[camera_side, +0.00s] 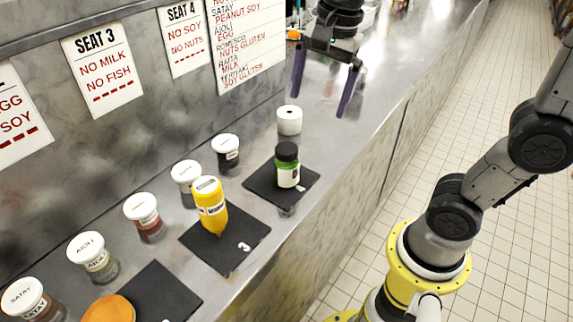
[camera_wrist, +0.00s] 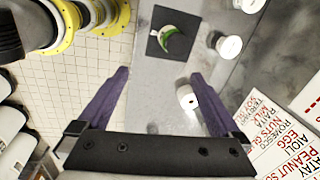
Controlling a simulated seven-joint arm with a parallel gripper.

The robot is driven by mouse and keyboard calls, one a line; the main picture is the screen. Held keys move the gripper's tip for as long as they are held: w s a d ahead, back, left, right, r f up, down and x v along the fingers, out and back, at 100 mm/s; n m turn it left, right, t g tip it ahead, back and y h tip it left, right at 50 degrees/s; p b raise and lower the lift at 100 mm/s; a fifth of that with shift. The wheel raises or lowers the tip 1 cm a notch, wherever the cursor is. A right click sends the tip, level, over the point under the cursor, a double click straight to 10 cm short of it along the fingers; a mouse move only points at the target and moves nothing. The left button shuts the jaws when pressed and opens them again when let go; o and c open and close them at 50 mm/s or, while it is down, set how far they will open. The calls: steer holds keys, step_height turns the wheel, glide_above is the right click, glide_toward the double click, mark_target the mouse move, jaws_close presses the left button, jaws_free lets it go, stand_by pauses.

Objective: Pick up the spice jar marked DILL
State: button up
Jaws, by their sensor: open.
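A green jar (camera_side: 287,170) with a black lid and a pale label stands upright on a black mat (camera_side: 262,192). I cannot read its label, so I cannot tell if it is marked DILL. In the wrist view the green jar (camera_wrist: 172,42) shows from above on its mat (camera_wrist: 155,48), beyond my fingertips. My gripper (camera_side: 321,101) is open and empty, above the counter and higher than the jar, farther along the counter. Its two purple fingers also show spread apart in the wrist view (camera_wrist: 160,75).
A yellow bottle (camera_side: 210,208) is on the mat marked 3 (camera_side: 232,258). Several white-lidded jars (camera_side: 227,150) line the wall. Allergen signs (camera_side: 102,70) hang above. The counter's far stretch looks clear.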

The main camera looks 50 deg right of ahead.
steer(key=g, duration=0.2)
glide_toward(289, 148)
steer(key=shift+s+m, duration=0.15)
steer(key=shift+m, duration=0.15)
step_height(289, 148, down, 8)
steer(key=shift+f, duration=0.25)
steer(key=shift+w+a+f, duration=0.1)
steer(key=shift+w+f, duration=0.05)
steer(key=shift+f, duration=1.2)
steer(key=shift+w+f, duration=0.1)
steer(key=shift+f, duration=1.3)
jaws_close()
